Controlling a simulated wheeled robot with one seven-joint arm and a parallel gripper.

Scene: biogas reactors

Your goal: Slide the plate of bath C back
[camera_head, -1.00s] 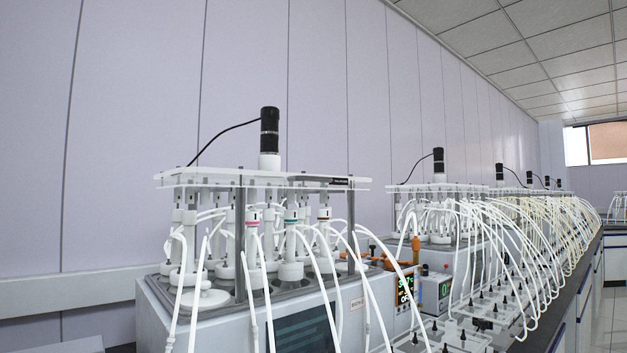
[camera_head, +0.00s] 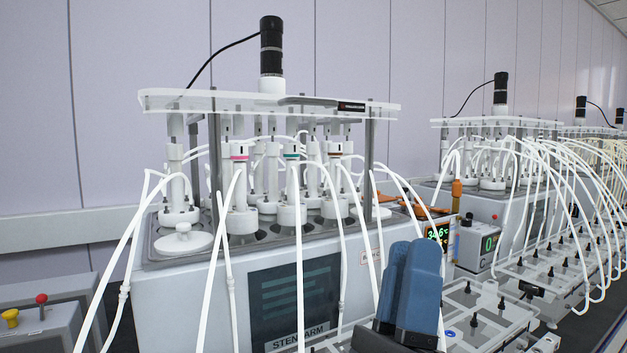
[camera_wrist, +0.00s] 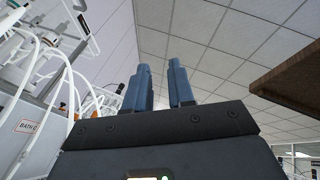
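Bath C (camera_head: 190,300) is a white water bath with a dark screen and a "BATH C" label (camera_head: 371,257); the label also shows in the wrist view (camera_wrist: 27,127). Its pale top plate (camera_head: 230,99) lies flat on dark posts above several white reactors, with a dark-labelled strip (camera_head: 350,106) on it. A black motor (camera_head: 271,48) stands over the plate. My gripper (camera_head: 418,250) points up in front of the bath's right side, below the plate and apart from it. In the wrist view my gripper (camera_wrist: 160,75) has a gap between its blue fingers and holds nothing.
White tubes (camera_head: 300,250) hang in front of bath C. Another bath with a plate (camera_head: 490,122) stands to the right. A digital display (camera_head: 437,233) and a valve tray (camera_head: 480,310) sit near my gripper. A box with red and yellow knobs (camera_head: 45,330) is at lower left.

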